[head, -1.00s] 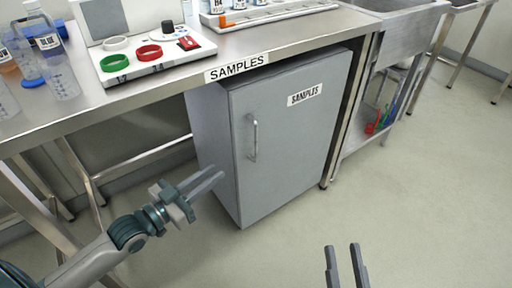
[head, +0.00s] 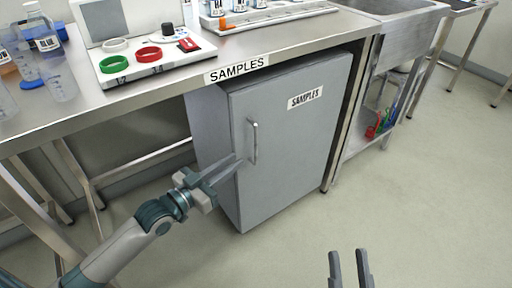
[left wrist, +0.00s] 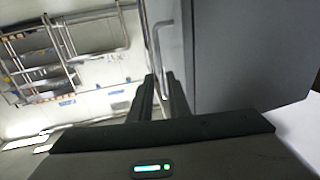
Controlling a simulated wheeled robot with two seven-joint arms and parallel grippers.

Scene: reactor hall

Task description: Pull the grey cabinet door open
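The grey cabinet door (head: 293,145) is under the bench and looks closed in the head view. It carries a SAMPLES label (head: 305,97) and a vertical bar handle (head: 253,141) near its left edge. My left gripper (head: 236,166) is open, its fingertips just left of and near the lower end of the handle. In the left wrist view the handle (left wrist: 158,45) stands ahead of the two fingers (left wrist: 160,85); I cannot tell whether they touch it. My right gripper (head: 349,258) is open and empty at the bottom of the head view, over the floor.
A steel bench (head: 140,97) with bottles, a tray with coloured rings (head: 148,56) and a rack (head: 262,14) stands above the cabinet. Bench legs flank it. A sink unit (head: 405,45) is at the right. The floor (head: 430,200) before the door is clear.

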